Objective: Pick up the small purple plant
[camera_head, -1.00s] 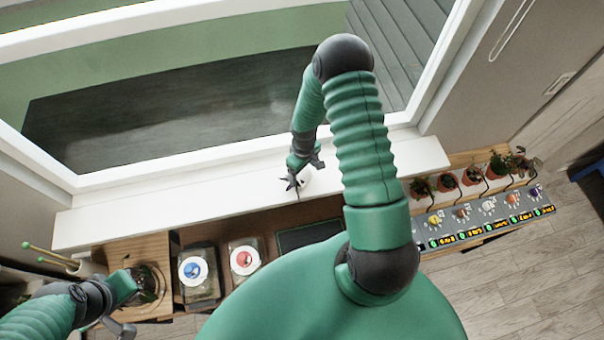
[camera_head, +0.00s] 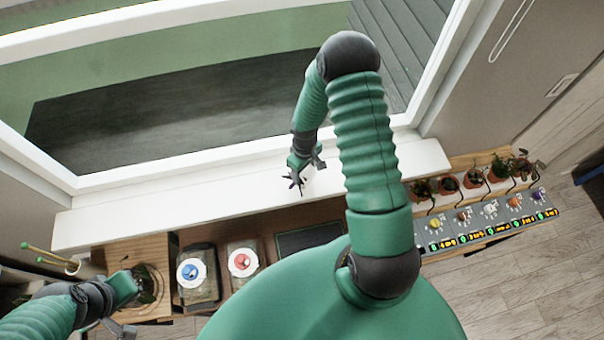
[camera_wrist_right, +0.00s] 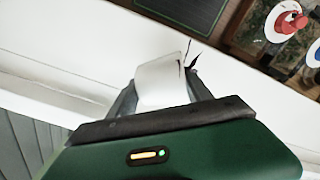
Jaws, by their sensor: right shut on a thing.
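A small plant with dark, spiky leaves (camera_head: 295,181) shows at the end of my right gripper (camera_head: 305,165), over the white windowsill. In the right wrist view its white pot (camera_wrist_right: 160,82) sits between the two fingers of my right gripper (camera_wrist_right: 160,95), which is shut on it. The dark leaves (camera_wrist_right: 191,60) stick out past the pot, and most of the plant is hidden. I cannot tell how far the pot is above the sill. My left gripper (camera_head: 122,302) is at the lower left beside a glass jar with a plant (camera_head: 148,285); its fingers are unclear.
The white windowsill (camera_head: 200,207) runs under the window. Below it are a blue-and-white disc (camera_head: 191,272), a red-and-white disc (camera_head: 242,262) and a dark panel (camera_head: 308,238). Several potted plants (camera_head: 473,175) stand behind a grey control panel (camera_head: 490,218) at the right.

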